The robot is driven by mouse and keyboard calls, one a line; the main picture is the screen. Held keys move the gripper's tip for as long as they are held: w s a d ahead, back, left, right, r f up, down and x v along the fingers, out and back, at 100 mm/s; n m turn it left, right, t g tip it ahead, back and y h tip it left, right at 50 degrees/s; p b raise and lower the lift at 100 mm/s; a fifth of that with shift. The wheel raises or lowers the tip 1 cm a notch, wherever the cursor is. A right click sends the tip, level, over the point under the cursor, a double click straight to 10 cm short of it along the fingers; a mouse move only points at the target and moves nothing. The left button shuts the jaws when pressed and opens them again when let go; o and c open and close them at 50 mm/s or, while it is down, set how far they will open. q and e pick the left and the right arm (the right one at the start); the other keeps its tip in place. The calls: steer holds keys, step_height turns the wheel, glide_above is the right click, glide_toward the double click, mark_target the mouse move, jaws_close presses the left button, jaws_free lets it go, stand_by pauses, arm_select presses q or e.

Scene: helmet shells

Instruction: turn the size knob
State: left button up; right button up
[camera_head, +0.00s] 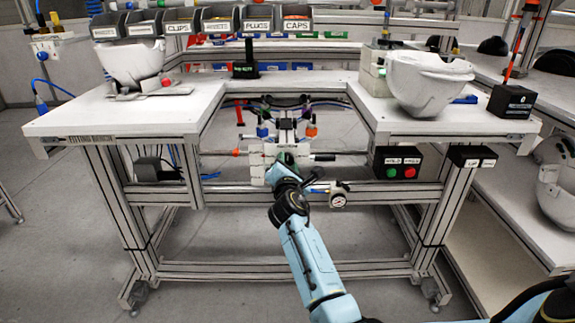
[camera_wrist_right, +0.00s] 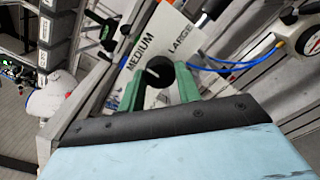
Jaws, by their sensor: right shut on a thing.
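The size knob (camera_wrist_right: 159,76) is black and round with a white mark, on a white plate (camera_wrist_right: 163,30) lettered MEDIUM and LARGE. In the right wrist view the white mark lies on the knob's left side, roughly below the word MEDIUM. My right gripper (camera_wrist_right: 160,85) has its green fingers on either side of the knob, shut on it. In the head view the right gripper (camera_head: 286,160) is at the white plate (camera_head: 256,160) in the bench's front recess and hides the knob. My left gripper is not in view.
A pressure gauge (camera_head: 338,196) and a box with red and green buttons (camera_head: 398,163) sit right of the gripper. White helmet shells stand on the bench at left (camera_head: 130,62) and right (camera_head: 425,85). Blue hoses (camera_wrist_right: 225,66) run close to the plate.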

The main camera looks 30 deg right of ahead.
steer(key=shift+f+m, duration=0.1)
steer(key=shift+m, duration=1)
steer(key=shift+m+b, duration=0.45)
steer(key=shift+m, duration=1.35)
steer(key=m+b, duration=0.2)
steer(key=m, duration=0.6)
steer(key=shift+m, duration=0.3)
arm_select(q)
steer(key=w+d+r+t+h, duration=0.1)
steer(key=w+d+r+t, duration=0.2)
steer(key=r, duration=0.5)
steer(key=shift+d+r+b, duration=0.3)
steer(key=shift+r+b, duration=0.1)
steer(key=shift+b, duration=0.05)
arm_select(e)
steer(key=shift+m, duration=1.3)
steer(key=o, duration=1)
steer(key=shift+c, duration=0.2)
